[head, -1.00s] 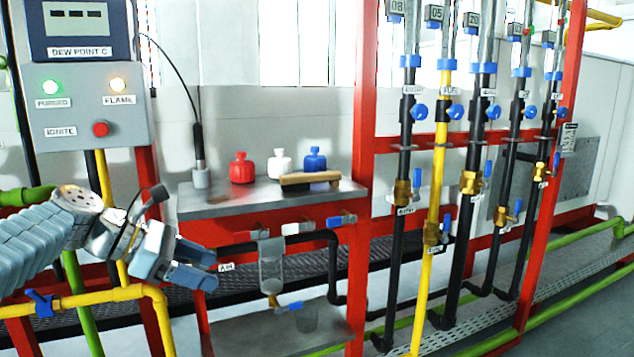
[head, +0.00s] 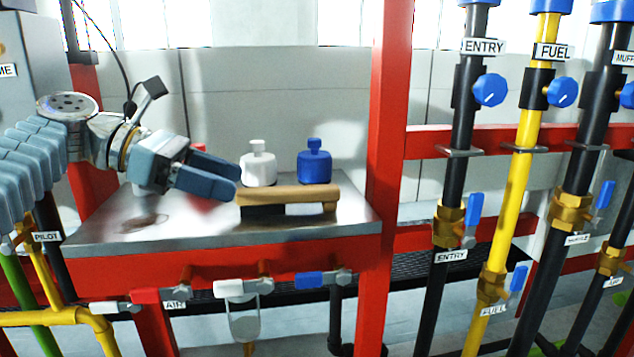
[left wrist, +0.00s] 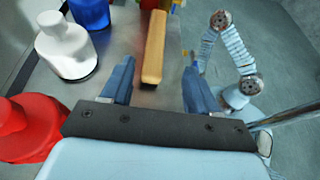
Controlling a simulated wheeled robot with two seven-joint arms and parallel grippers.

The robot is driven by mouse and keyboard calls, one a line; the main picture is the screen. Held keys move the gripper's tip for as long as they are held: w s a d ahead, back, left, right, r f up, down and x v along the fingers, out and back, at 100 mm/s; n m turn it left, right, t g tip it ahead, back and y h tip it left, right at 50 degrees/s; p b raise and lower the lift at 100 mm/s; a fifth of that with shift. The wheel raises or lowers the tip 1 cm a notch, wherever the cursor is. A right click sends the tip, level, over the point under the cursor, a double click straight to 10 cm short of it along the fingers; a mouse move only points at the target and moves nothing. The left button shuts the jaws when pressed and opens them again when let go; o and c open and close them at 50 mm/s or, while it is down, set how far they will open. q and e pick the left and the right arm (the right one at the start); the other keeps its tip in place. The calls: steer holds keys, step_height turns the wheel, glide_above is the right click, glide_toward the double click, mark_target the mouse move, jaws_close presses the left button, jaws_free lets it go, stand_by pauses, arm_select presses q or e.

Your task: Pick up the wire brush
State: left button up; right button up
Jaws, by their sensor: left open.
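The wire brush (head: 290,193) lies on the grey metal shelf, its wooden handle on top and a dark part underneath. My left gripper (head: 234,180) is open and empty, its fingertips close to the brush's left end. In the left wrist view, the wooden handle (left wrist: 154,48) runs lengthwise ahead of the gap between the open fingers (left wrist: 157,70). Its near end lies about at the fingertips; I cannot tell whether they touch it. My right gripper is not in view.
A white bottle (head: 258,165) and a blue bottle (head: 314,162) stand just behind the brush. A red bottle (left wrist: 25,130) is mostly hidden by my left gripper in the head view. A red post (head: 391,120) rises at the shelf's right. Valves (head: 230,289) line the shelf's front.

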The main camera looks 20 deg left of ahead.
mark_target(273, 189)
arm_select(q)
steer(key=shift+w+d+f, duration=0.1)
steer(key=shift+w+d, duration=0.2)
steer(key=shift+w, duration=0.4)
steer(key=b+x, duration=0.1)
steer(key=x, duration=0.6)
steer(key=shift+d, duration=0.1)
steer(key=c, duration=1.1)
steer(key=shift+r, duration=0.25)
